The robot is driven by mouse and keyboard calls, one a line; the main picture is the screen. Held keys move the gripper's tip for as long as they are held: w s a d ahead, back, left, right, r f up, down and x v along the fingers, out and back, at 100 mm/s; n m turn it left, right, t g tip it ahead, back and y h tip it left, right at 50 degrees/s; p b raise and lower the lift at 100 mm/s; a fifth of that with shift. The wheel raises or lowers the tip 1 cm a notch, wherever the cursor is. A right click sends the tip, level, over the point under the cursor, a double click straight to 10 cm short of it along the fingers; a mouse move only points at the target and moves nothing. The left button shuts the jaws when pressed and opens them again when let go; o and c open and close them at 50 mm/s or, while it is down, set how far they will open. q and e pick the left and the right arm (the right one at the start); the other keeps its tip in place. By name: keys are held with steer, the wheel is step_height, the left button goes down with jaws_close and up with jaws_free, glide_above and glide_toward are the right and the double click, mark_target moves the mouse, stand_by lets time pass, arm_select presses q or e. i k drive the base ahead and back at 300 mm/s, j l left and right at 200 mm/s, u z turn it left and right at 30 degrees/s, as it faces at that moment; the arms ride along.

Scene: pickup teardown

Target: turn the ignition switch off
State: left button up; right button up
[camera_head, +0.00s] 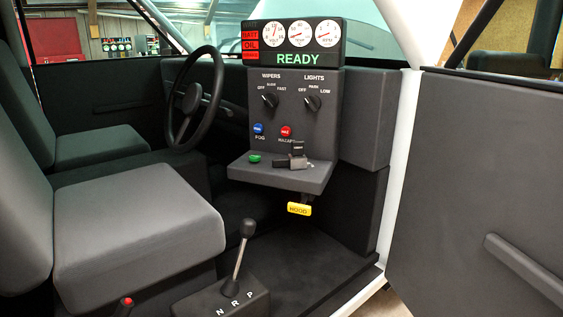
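The pickup's dash panel (325,120) stands in the middle of the view, with a shelf (318,178) jutting out below it. On the shelf are a green button (255,159), a dark piece (288,163) lying flat, and a small dark upright piece (298,147) with a label too small to read. One of these may be the ignition switch, but I cannot tell which or its position. The display above reads READY (298,59) in green, with red lamps (250,44) beside the gauges. Neither of my grippers is in view.
A steering wheel (194,98) is left of the panel, seats (137,225) further left. A gear lever (239,255) rises from the floor in front. A yellow HOOD handle (299,209) hangs under the shelf. The open door (485,180) is at the right.

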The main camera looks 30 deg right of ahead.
mark_target(301, 163)
steer(key=k+z, duration=0.15)
steer(key=z, duration=0.75)
steer(key=i+j+z, duration=0.1)
steer(key=z, duration=1)
steer(key=i+j, duration=0.1)
steer(key=j, duration=0.5)
steer(key=i+z, duration=0.05)
